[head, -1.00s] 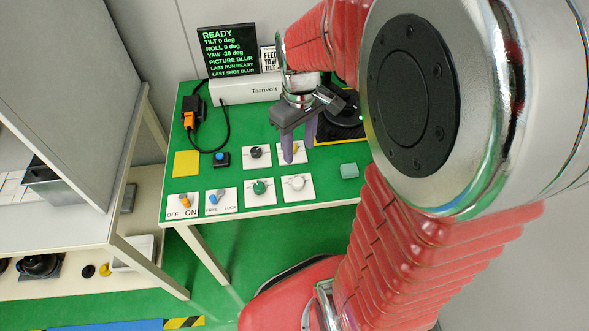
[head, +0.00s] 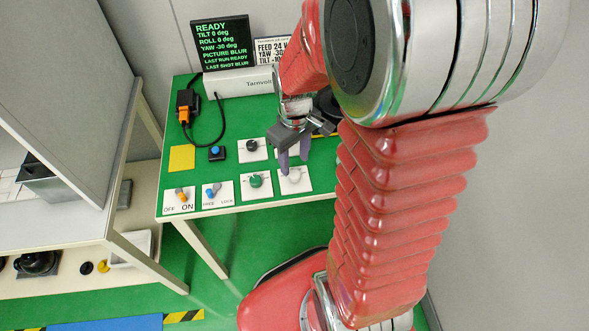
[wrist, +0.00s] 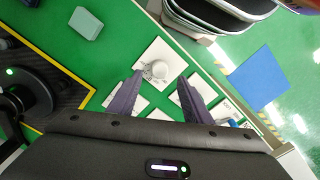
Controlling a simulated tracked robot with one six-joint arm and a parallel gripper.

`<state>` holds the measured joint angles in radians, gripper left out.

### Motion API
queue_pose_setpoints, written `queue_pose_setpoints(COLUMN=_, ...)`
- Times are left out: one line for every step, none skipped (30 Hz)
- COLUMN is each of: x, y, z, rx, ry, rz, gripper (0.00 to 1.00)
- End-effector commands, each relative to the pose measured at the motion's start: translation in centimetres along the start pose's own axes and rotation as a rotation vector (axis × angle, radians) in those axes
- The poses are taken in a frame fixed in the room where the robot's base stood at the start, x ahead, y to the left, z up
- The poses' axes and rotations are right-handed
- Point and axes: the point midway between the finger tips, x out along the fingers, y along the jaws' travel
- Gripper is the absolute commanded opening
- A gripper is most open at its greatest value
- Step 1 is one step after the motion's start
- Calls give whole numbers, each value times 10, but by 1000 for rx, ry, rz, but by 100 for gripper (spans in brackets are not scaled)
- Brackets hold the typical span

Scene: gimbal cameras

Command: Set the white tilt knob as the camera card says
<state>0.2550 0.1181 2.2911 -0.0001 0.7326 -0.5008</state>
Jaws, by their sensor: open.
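The white tilt knob (head: 295,176) sits on a white plate at the table's front right. In the wrist view the knob (wrist: 158,69) lies between and just beyond the fingertips. My gripper (head: 294,165) is open above it, pointing down; I cannot tell whether it touches. In the wrist view the gripper (wrist: 160,77) shows both fingers apart. The camera card (head: 272,48) stands behind, partly hidden by my arm; "FEED 24", "YAW -30" and a cut-off "TILT -" show. The screen (head: 221,44) reads READY, TILT 0, ROLL 0, YAW -30, PICTURE BLUR.
A green knob (head: 256,181) and a black knob (head: 252,145) stand close by. An orange OFF/ON switch (head: 180,194), a blue FREE/LOCK lever (head: 211,191) and a blue button (head: 216,151) are further left. A pale green block (wrist: 86,23) lies beside the white knob's plate.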

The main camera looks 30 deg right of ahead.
Motion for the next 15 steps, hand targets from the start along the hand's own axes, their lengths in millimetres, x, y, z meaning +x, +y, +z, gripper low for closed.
queue_pose_setpoints(x=8, y=0, z=0, rx=0, ry=-3, rz=-2, gripper=45)
queue_pose_setpoints(x=11, y=0, z=0, rx=0, ry=-3, rz=-2, gripper=45)
queue_pose_setpoints(x=17, y=0, z=0, rx=0, ry=-3, rz=-2, gripper=45)
queue_pose_setpoints(x=21, y=0, z=0, rx=0, ry=-3, rz=-2, gripper=45)
queue_pose_setpoints(x=25, y=0, z=1, rx=0, ry=-4, rz=-2, gripper=45)
queue_pose_setpoints(x=30, y=0, z=1, rx=0, ry=-3, rz=-2, gripper=45)
queue_pose_setpoints(x=33, y=0, z=1, rx=0, ry=-3, rz=-2, gripper=45)
queue_pose_setpoints(x=37, y=0, z=1, rx=0, ry=-4, rz=-2, gripper=45)
queue_pose_setpoints(x=40, y=0, z=0, rx=0, ry=-2, rz=-1, gripper=45)
queue_pose_setpoints(x=43, y=0, z=0, rx=0, ry=-2, rz=-1, gripper=45)
queue_pose_setpoints(x=45, y=0, z=0, rx=0, ry=-2, rz=-1, gripper=45)
queue_pose_setpoints(x=48, y=0, z=0, rx=0, ry=-2, rz=-1, gripper=45)
queue_pose_setpoints(x=50, y=0, z=0, rx=0, ry=-1, rz=-1, gripper=45)
queue_pose_setpoints(x=51, y=0, z=0, rx=0, ry=-1, rz=0, gripper=45)
queue_pose_setpoints(x=52, y=0, z=0, rx=0, ry=0, rz=0, gripper=45)
